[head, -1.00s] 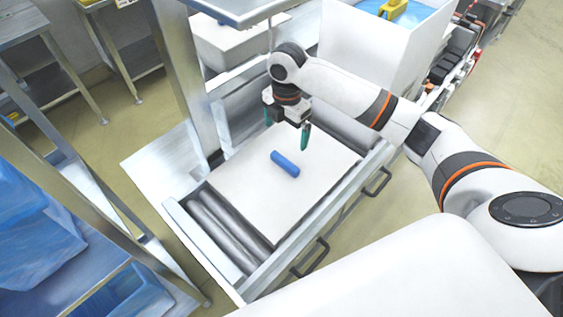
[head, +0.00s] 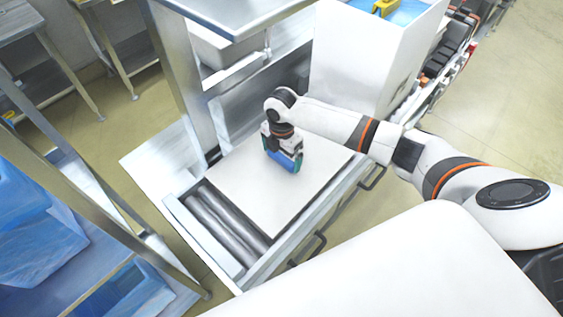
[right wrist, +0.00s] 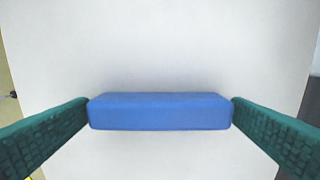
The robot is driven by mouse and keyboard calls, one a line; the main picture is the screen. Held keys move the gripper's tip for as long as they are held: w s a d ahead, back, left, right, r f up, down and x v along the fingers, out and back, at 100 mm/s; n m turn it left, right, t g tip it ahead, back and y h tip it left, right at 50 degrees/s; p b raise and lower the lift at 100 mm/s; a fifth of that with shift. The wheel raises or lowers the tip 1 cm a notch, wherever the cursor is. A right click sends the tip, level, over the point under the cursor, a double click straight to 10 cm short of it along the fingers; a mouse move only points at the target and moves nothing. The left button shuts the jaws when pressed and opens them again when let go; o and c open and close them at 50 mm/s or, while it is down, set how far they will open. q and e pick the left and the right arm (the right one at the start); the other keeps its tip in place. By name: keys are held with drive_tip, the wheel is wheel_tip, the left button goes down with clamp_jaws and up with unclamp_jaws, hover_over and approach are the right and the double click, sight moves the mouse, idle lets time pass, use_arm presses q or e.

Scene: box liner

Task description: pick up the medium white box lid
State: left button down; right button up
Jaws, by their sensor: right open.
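The white box lid (head: 262,205) lies flat on the roller conveyor, with a blue handle (head: 284,168) on its top. In the head view my right gripper (head: 284,160) is down at the handle and partly covers it. In the right wrist view the blue handle (right wrist: 160,111) lies between the two green fingers (right wrist: 160,112), one at each end. The fingers are open and very close to the handle's ends; I cannot tell whether they touch it. White lid surface fills the background there. My left gripper is not in view.
A large white box (head: 362,62) with blue inside stands behind, to the right. A metal post (head: 180,75) and an overhead shelf (head: 235,15) stand close to the conveyor. Bare rollers (head: 225,227) show at the near left. A rack with blue bags (head: 35,235) is at left.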

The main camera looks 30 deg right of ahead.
drive_tip(key=c, duration=0.8)
drive_tip(key=shift+r, duration=0.2)
drive_tip(key=shift+c, duration=0.2)
wheel_tip(320, 180, up, 8)
drive_tip(key=shift+r+b, duration=0.2)
drive_tip(key=shift+b, duration=0.2)
drive_tip(key=s+d+r+p, duration=0.1)
drive_tip(key=s+d+p, duration=0.2)
drive_tip(key=s+p, duration=0.3)
drive_tip(key=s+d+r+p, duration=0.2)
drive_tip(key=s+p, duration=0.4)
drive_tip(key=s, duration=0.7)
drive_tip(key=s+d+r+p, duration=0.2)
drive_tip(key=s+d+p, duration=0.3)
drive_tip(key=s, duration=0.4)
drive_tip(key=shift+s+r+p, duration=0.15)
drive_tip(key=shift+p, duration=0.6)
drive_tip(key=shift+r, duration=0.1)
wheel_tip(320, 180, up, 14)
